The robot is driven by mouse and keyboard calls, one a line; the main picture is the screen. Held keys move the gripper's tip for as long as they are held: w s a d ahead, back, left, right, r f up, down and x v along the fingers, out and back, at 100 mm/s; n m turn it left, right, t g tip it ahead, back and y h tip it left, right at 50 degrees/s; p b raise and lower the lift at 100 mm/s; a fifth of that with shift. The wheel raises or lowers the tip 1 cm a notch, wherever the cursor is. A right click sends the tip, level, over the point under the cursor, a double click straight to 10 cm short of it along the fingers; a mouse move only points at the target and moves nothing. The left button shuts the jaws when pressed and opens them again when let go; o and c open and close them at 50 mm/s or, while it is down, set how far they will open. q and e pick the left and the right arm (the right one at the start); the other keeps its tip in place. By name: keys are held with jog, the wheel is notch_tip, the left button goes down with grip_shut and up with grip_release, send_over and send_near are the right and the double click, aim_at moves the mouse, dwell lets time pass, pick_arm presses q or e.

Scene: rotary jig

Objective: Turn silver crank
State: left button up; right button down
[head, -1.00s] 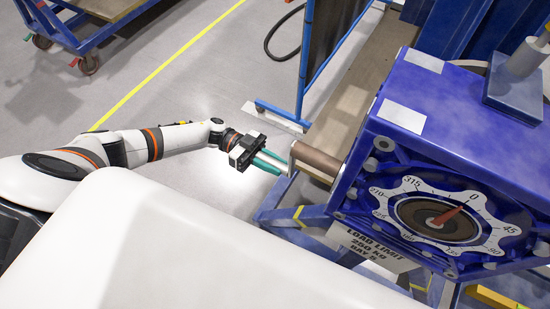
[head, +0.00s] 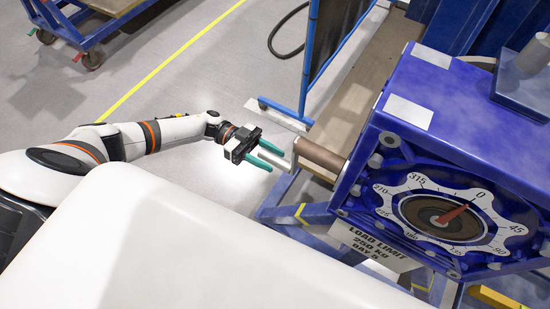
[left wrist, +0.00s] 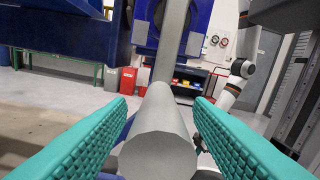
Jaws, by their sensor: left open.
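In the left wrist view the round grey handle (left wrist: 158,145) points toward the camera between the open teal fingers (left wrist: 160,110). A gap shows on both sides of it. A flat grey crank arm (left wrist: 173,45) rises behind it. My right gripper is not in view.
The blue housing (head: 450,110) carries a numbered dial (head: 445,215) whose red pointer is near 0. A load limit sign (head: 375,245) hangs below it. A blue-framed panel (head: 330,50) stands behind my left gripper. Open floor (head: 190,80) lies to the left.

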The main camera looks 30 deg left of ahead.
pick_arm(q)
jog(key=a+b, duration=0.3)
jog(key=a, duration=0.6)
jog(key=shift+w+a, duration=0.35)
jog(key=shift+a, duration=0.05)
